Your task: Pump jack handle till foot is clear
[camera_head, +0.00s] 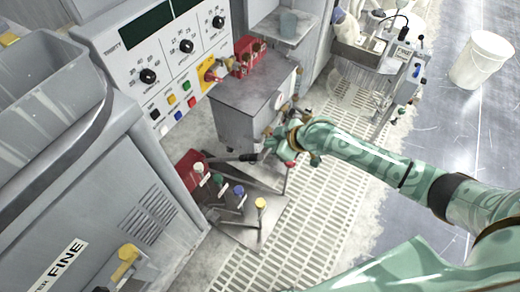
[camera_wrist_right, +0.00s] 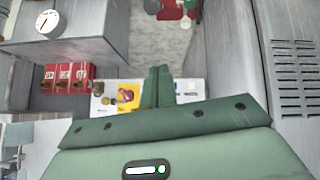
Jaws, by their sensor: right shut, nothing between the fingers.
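My right gripper (camera_head: 268,151) reaches in from the right, beside the grey cabinet with a dark top (camera_head: 252,95). In the right wrist view its fingers (camera_wrist_right: 158,84) are together with nothing between them. A dark lever (camera_head: 240,158) lies close to the fingertips in the head view. It may be the jack handle, and I cannot tell whether the gripper touches it. The jack's foot cannot be made out. My left gripper is out of view.
A plate with several colour-knobbed pedals or levers (camera_head: 238,190) sits on the floor at lower left. A control panel (camera_head: 158,62) stands behind. Red blocks (camera_wrist_right: 68,78) show in the wrist view. A white bucket (camera_head: 482,60) stands at right. Floor grating (camera_head: 310,215) is clear.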

